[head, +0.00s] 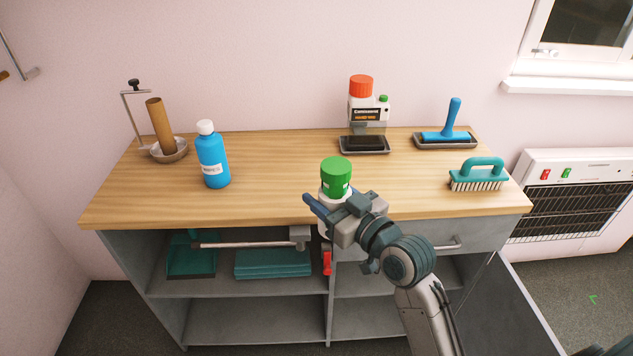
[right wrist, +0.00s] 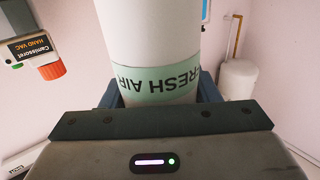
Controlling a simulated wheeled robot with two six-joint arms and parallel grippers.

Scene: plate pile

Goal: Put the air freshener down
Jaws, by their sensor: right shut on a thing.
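The air freshener (head: 336,178) is a white can with a green cap. My right gripper (head: 328,208) is shut around its body and holds it upright at the front edge of the worktop. In the right wrist view the white can (right wrist: 150,35) stands between the fingers (right wrist: 157,95), with a pale green "FRESH AIR" band upside down. My left gripper is not in view.
The wooden worktop (head: 270,165) has free room in its middle. A hand vac (head: 366,112), a blue roller (head: 447,130) and a teal brush (head: 478,174) are behind and right. Shelves lie below.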

